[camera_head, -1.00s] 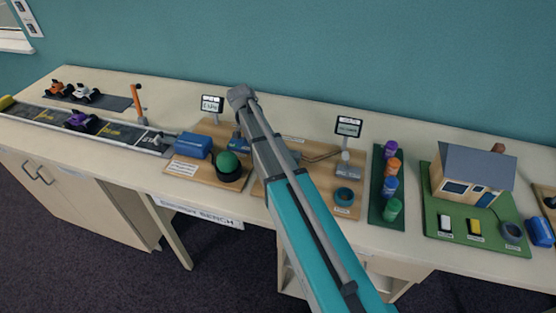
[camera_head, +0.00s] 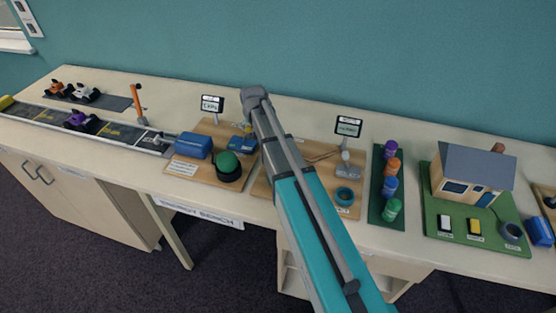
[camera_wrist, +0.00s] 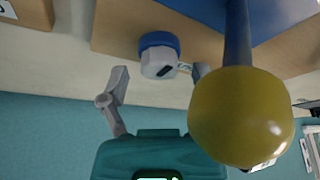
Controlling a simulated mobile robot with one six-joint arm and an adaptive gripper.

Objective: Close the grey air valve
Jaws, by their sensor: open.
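In the wrist view, a grey knob with a dark mark on its face, which looks like the grey air valve (camera_wrist: 158,65), sits on a blue collar (camera_wrist: 158,39). My gripper (camera_wrist: 160,73) is open, one finger to the left of the knob and one to the right. The right finger is partly hidden by a yellow ball. I cannot tell whether either finger touches the knob. In the head view my arm hides the gripper and the valve.
A yellow ball (camera_wrist: 240,115) on a dark stem stands close to the right finger. In the head view, a green dome (camera_head: 228,163), a blue box (camera_head: 193,145) and a small display (camera_head: 212,104) are left of my arm.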

